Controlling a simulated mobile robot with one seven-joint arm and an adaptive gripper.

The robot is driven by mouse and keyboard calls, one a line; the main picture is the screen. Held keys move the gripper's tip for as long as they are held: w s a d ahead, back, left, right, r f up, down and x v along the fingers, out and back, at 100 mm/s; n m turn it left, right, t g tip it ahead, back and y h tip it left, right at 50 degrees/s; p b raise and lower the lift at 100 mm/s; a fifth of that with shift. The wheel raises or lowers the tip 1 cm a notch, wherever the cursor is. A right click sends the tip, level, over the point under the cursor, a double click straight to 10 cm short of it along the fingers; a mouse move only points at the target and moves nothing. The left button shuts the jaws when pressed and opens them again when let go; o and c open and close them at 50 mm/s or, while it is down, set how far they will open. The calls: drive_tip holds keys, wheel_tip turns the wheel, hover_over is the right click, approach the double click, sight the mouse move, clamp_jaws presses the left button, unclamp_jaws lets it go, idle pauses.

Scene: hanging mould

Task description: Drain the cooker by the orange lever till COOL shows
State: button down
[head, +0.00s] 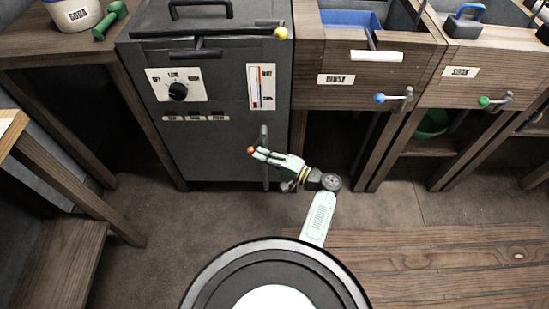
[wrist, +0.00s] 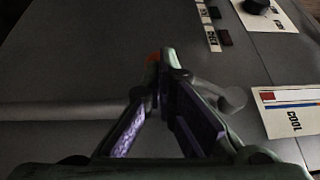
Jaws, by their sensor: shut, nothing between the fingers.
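The cooker (head: 215,150) is a dark grey cabinet in the head view, with a vertical pipe low on its right front. The orange lever's tip (head: 250,149) shows just left of my gripper (head: 260,154); the rest is mostly hidden. In the wrist view the orange tip (wrist: 152,58) lies just beyond my fingertips (wrist: 164,78). The fingers are shut and empty; I cannot tell whether they touch the lever. The gauge panel (head: 262,87) is upper right on the cooker. Its COOL label (wrist: 294,121) shows in the wrist view; its reading is unclear.
A dial (head: 178,92) and several small dark red indicators (head: 193,118) are on the cooker front. The RINSE tub (head: 350,75) and SOAK tub (head: 470,75) stand to the right. Floor (head: 190,215) is clear in front.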

sight(249, 153)
drive_tip(key=a, duration=0.1)
drive_tip(key=a+r, duration=0.1)
drive_tip(key=a, duration=0.2)
drive_tip(key=shift+r, duration=0.25)
drive_tip(key=shift+a+r, duration=1.1)
drive_tip(key=shift+r, duration=0.3)
drive_tip(key=v, duration=1.2)
